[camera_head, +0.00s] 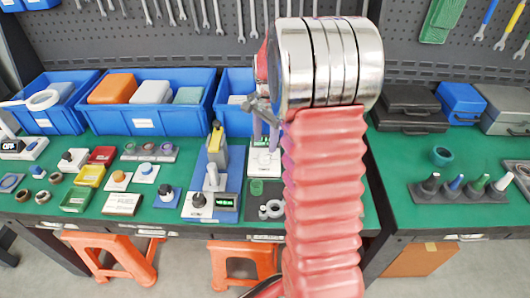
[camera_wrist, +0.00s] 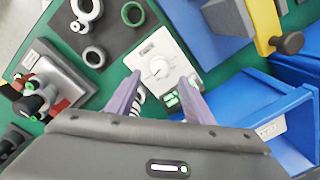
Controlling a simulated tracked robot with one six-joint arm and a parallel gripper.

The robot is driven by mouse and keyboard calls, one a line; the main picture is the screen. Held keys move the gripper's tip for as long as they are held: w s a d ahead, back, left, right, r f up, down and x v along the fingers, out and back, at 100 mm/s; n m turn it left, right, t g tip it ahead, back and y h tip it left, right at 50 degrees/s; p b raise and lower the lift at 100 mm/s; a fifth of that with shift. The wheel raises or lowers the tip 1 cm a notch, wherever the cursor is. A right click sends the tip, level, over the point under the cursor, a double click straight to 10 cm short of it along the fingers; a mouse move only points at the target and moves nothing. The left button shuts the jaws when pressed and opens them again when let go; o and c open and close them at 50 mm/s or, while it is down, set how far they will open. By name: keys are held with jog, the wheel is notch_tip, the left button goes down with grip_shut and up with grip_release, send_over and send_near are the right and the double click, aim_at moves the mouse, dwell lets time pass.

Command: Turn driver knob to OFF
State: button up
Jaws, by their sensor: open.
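A small white box with a round white knob (camera_wrist: 158,68) and a lit green display (camera_wrist: 170,98) lies below my gripper (camera_wrist: 164,80) in the wrist view. It looks like the driver. The knob shows just beyond the gap between my two fingertips, and a dark mark is on its face. I cannot read its setting. My gripper is open and empty, and its fingers point down at the box. In the head view my gripper (camera_head: 265,146) hangs over the white box (camera_head: 262,164), and the knob cannot be made out there. Whether the fingertips touch the box is unclear.
Blue bins (camera_head: 145,124) stand along the back of the green bench. A blue-based press (camera_head: 212,180) stands left of the box. Rings on a dark mat (camera_wrist: 110,28) lie beside it. A grey device with a black knob (camera_wrist: 32,103) is at the wrist view's left.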

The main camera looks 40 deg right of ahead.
aim_at(265, 155)
notch_tip(265, 155, down, 6)
jog(key=shift+w+f, duration=0.15)
jog(key=shift+f, duration=0.1)
jog(key=shift+c, duration=0.2)
jog(key=c, duration=1)
